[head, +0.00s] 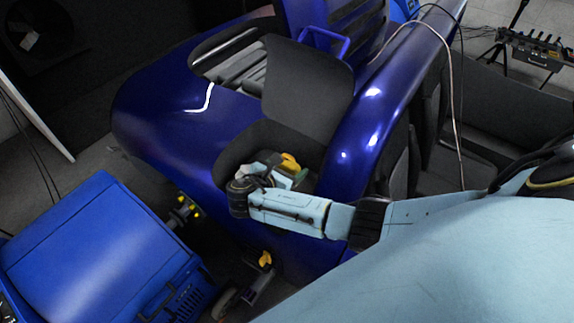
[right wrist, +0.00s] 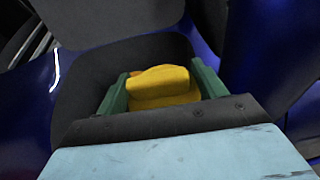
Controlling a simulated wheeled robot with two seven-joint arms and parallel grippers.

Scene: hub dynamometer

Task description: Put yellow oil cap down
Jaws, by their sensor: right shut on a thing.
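The yellow oil cap (right wrist: 163,88) is between the green fingers of my right gripper (right wrist: 160,90) in the right wrist view. In the head view, the cap (head: 290,162) shows as a small yellow shape at the end of my right arm. My right gripper (head: 287,172) is shut on the cap, over the dark grey panel at the front of the blue car (head: 160,105). Whether the cap touches the surface below cannot be told. My left gripper does not show.
A blue dynamometer box (head: 100,250) stands at the lower left, with a hub part (head: 183,210) beside it. The car's engine opening (head: 240,55) lies beyond my gripper. A tripod with a small device (head: 540,48) stands at the upper right.

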